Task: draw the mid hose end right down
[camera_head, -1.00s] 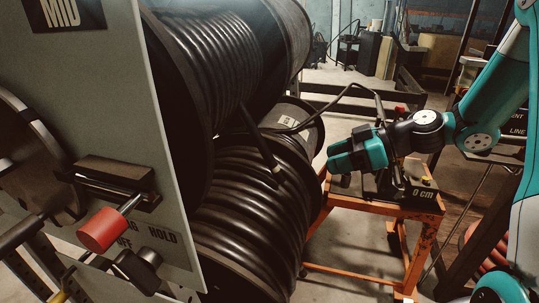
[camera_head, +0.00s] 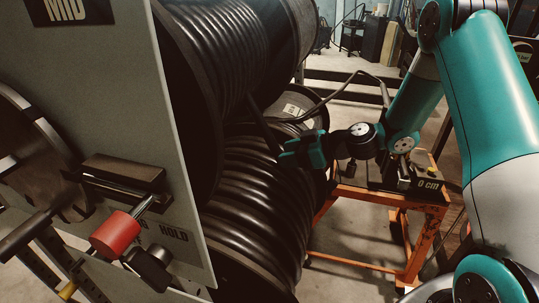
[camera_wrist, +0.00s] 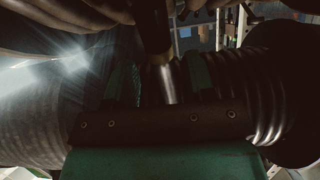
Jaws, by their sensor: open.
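The mid hose end (camera_wrist: 153,30) is a black hose with a bright metal tip (camera_wrist: 168,82). In the wrist view it hangs down from the top, between the two green fingers of my gripper (camera_wrist: 163,75). The fingers are open, one on each side of it; I cannot tell whether either touches. In the head view the hose (camera_head: 263,122) comes down from the upper black reel (camera_head: 225,50), and my gripper (camera_head: 286,152) is at its lower end. The gripper hides the metal tip there. The lower reel (camera_head: 255,200) of thick black hose is just behind and below.
A grey panel marked MID (camera_head: 120,120) with a red-handled lever (camera_head: 115,233) stands at the left. An orange stand (camera_head: 385,200) with a "0 cm" block (camera_head: 420,182) stands under my arm. Floor is open at the lower middle.

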